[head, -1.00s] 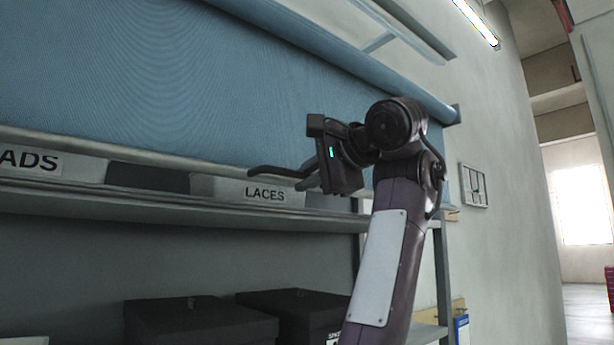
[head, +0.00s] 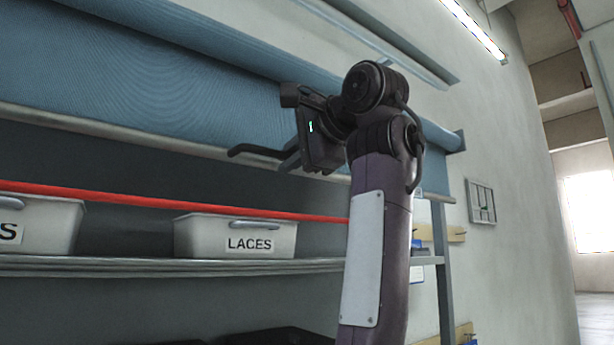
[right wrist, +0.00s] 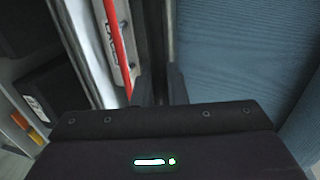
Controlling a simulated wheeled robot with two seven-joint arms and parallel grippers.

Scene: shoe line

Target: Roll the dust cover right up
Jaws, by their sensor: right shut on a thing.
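The blue dust cover (head: 180,80) hangs from a roller at the top of the shelf rack, with a pale bar (head: 90,126) along its lower edge. The lower edge hangs above the bins, leaving the shelf front uncovered. My right gripper (head: 265,153) is at that bar, toward its right end, and is shut on it. In the right wrist view the cover (right wrist: 240,60) is right of the fingers (right wrist: 160,88), and the bar (right wrist: 157,45) runs up between them. The fingers' grip is partly hidden by the gripper body. My left gripper is out of view.
A grey bin marked LACES (head: 235,236) and another bin (head: 38,222) stand on the shelf (head: 150,264). A red strip (head: 200,207) runs across in front of them. Dark boxes are below. A small frame (head: 481,201) hangs on the wall at right.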

